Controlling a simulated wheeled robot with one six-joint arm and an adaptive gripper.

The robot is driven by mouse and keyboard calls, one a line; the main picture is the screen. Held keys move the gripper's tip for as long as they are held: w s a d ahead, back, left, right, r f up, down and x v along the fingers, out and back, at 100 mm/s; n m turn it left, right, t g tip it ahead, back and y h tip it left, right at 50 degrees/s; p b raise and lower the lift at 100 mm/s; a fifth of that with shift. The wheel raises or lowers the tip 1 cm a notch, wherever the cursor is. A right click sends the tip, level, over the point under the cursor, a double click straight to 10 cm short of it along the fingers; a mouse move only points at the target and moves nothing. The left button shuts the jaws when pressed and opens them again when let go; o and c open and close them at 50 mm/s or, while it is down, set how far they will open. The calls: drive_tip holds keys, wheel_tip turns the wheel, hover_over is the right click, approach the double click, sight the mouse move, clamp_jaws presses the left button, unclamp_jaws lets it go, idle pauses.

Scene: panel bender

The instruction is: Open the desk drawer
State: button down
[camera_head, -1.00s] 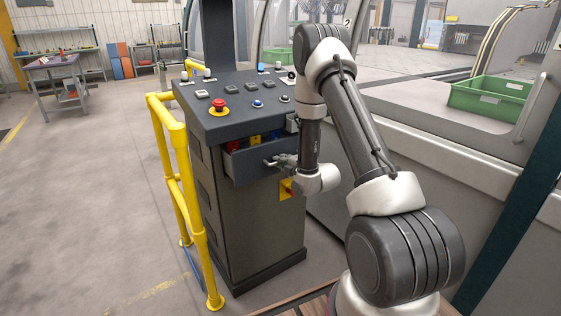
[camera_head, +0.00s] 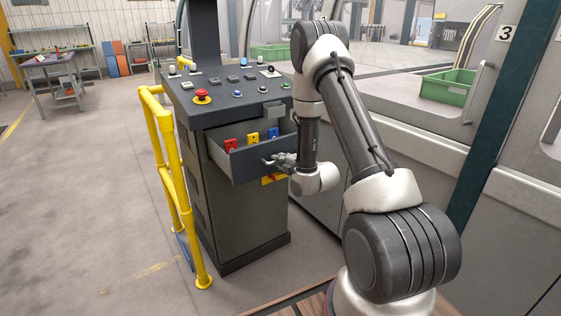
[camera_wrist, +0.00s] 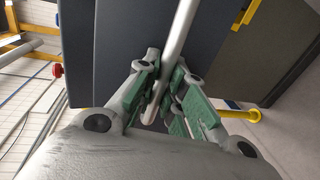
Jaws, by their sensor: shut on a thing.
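The desk drawer (camera_head: 252,163) is in the upper part of the grey control desk (camera_head: 232,222) and stands pulled well out. Red (camera_head: 230,146), yellow (camera_head: 253,139) and blue (camera_head: 273,133) items show inside it. My gripper (camera_head: 272,161) is at the drawer front, shut on its handle. In the wrist view the handle (camera_wrist: 181,38) is a light bar running between the green-padded fingers of my gripper (camera_wrist: 160,92). The dark drawer front (camera_wrist: 112,50) lies just beyond the fingers. The far end of the handle is partly hidden by the fingers.
A yellow guard rail (camera_head: 172,190) stands close along the desk's left side. A red emergency button (camera_head: 202,97) sits on the desk top. A machine with a green crate (camera_head: 447,88) is on the right. Open floor (camera_head: 85,180) lies to the left.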

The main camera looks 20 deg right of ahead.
drive_tip(key=shift+s, duration=0.1)
drive_tip(key=c, duration=1.5)
unclamp_jaws()
drive_tip(key=v, duration=0.7)
drive_tip(key=shift+s, duration=0.2)
